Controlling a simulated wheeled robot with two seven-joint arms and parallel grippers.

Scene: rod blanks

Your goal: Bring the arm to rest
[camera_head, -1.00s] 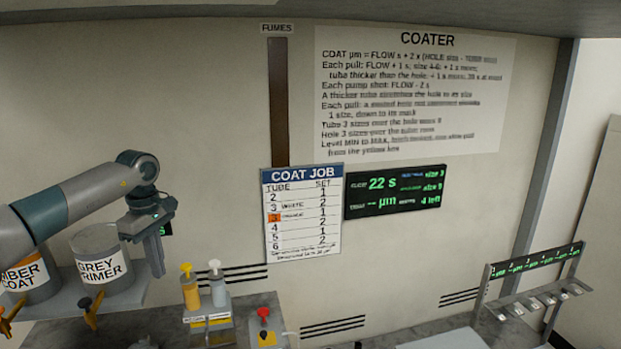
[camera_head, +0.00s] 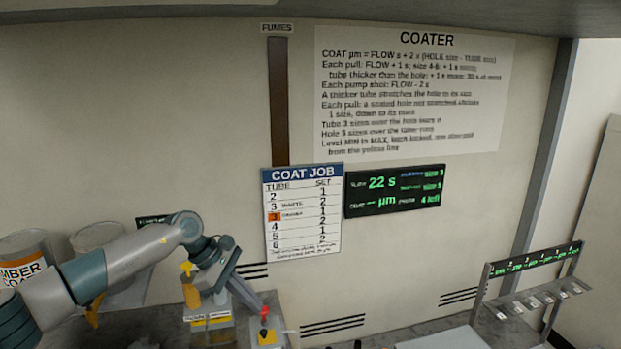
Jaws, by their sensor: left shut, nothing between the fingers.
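My left arm (camera_head: 120,255) comes in from the left, bends at an elbow-like joint and reaches down to the right. My left gripper (camera_head: 259,301) is shut and empty, its fingertips pointing down to the right. In the picture the tips are close to the red knob (camera_head: 265,311) on a yellow-marked block; I cannot tell whether they touch it. The arm covers part of the grey primer can and of the two pump bottles. My right gripper is not in view.
An amber coat can (camera_head: 22,262) and a grey can (camera_head: 95,237) stand on a shelf at left. A yellow pump bottle (camera_head: 190,292) is beside the gripper. A coat job board (camera_head: 303,210) and a display (camera_head: 395,191) hang behind. A slotted rack (camera_head: 540,298) stands at right.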

